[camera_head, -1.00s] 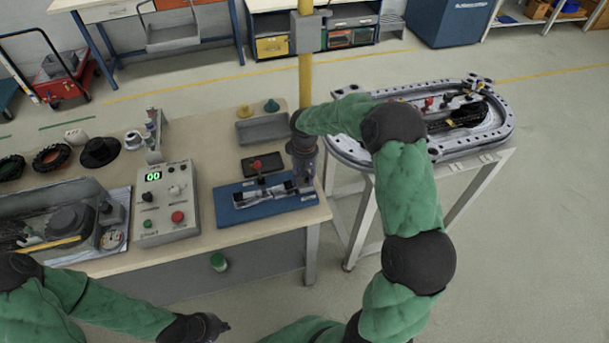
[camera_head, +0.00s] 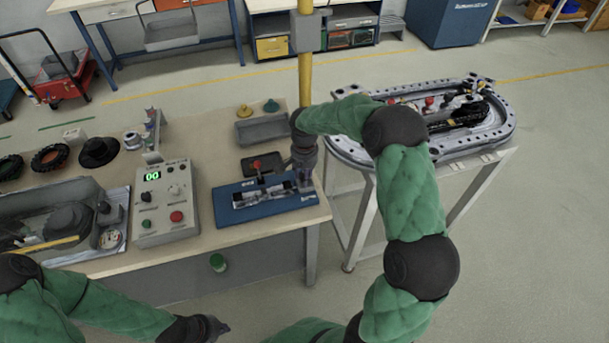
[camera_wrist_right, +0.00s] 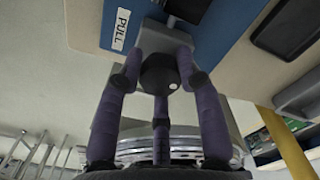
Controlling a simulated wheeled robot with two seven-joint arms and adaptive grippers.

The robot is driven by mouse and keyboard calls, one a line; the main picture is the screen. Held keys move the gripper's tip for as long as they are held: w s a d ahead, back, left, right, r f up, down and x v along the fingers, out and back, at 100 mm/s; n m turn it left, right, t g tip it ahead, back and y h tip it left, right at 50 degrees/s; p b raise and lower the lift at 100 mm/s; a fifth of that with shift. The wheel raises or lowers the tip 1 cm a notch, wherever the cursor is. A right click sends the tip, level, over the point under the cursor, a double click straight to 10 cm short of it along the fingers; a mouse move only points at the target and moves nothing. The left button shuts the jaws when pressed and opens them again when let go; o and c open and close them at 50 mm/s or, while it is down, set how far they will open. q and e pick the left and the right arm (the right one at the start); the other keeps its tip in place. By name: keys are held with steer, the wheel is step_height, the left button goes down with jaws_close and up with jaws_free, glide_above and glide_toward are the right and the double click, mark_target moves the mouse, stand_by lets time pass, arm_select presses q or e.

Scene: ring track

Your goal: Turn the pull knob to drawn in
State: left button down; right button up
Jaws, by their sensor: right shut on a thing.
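The pull knob (camera_wrist_right: 158,76) is a dark round knob on a grey block at the edge of a blue board (camera_head: 232,215), by a "PULL" label (camera_wrist_right: 121,29). My right gripper (camera_head: 303,184) is at the right end of this board, and the knob is hidden there in the head view. In the right wrist view, the purple fingers of my right gripper (camera_wrist_right: 160,82) are closed around the knob. My left gripper (camera_head: 221,326) is low at the front, away from the board; its fingers are too small to read.
A control box (camera_head: 163,205) with a green display stands left of the board. A grey tray (camera_head: 262,130) lies behind it. A yellow post (camera_head: 305,75) rises behind my right wrist. A ring track (camera_head: 505,125) stands on a separate frame at the right.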

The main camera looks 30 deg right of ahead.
steer(key=shift+f+m, duration=0.1)
steer(key=shift+m, duration=0.2)
steer(key=o, duration=1.1)
steer(key=shift+o, duration=0.2)
step_height(320, 180, up, 12)
stand_by(0.5)
